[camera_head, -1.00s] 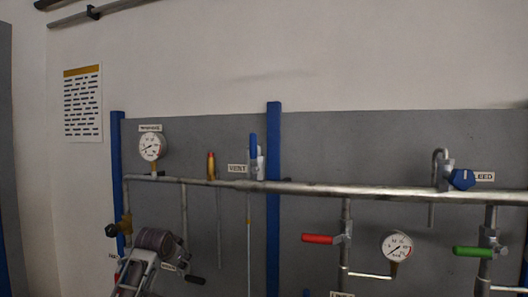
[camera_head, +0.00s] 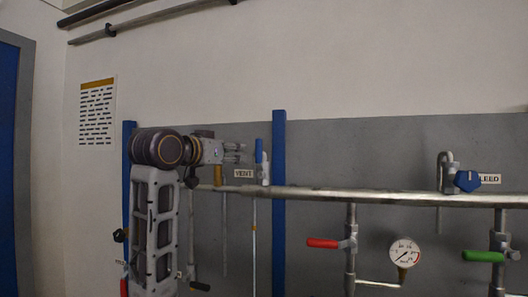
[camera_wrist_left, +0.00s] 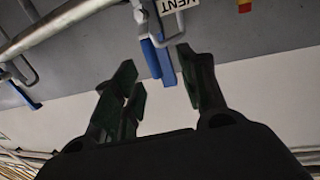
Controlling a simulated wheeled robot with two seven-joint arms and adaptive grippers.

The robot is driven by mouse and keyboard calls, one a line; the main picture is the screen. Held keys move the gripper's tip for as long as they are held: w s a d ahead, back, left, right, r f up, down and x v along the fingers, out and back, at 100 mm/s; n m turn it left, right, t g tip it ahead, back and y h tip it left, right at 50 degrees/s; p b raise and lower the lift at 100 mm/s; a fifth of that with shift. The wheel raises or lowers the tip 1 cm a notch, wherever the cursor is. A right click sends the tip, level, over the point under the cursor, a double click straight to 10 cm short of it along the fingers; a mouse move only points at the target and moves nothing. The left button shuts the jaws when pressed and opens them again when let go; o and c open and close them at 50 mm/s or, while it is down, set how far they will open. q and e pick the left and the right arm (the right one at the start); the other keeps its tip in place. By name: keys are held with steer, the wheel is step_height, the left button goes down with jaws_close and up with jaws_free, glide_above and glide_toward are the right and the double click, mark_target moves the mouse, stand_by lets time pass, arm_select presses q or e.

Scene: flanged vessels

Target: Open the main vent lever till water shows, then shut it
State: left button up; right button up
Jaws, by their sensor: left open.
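The vent lever (camera_head: 259,150) has a blue handle standing upright on a small metal valve on the horizontal pipe, right of the VENT label (camera_head: 244,173). My left gripper (camera_head: 241,152) is open just left of the handle, pointing toward it. In the left wrist view, the blue handle (camera_wrist_left: 158,58) shows between and beyond the open fingers (camera_wrist_left: 160,70); I cannot tell whether they touch it. A thin pale tube (camera_head: 254,235) runs down below the vent valve; I cannot make out water in it. My right gripper is out of view.
A horizontal pipe (camera_head: 380,198) crosses the grey panel. A blue post (camera_head: 279,220) stands close right of the vent lever. Further right are a red handle (camera_head: 322,243), a gauge (camera_head: 404,252), a green handle (camera_head: 483,256) and a blue bleed knob (camera_head: 467,181).

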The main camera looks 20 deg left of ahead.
arm_select(q)
steer(key=shift+s+d+r+h, duration=0.2)
steer(key=shift+s+d+r, duration=0.15)
steer(key=shift+s+r, duration=0.2)
steer(key=shift+s+d+r+h, duration=0.2)
steer(key=shift+s+d+r, duration=0.1)
steer(key=shift+s+r, duration=0.15)
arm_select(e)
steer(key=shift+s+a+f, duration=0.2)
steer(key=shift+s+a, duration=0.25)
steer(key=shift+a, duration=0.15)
arm_select(q)
steer(key=shift+w, duration=0.2)
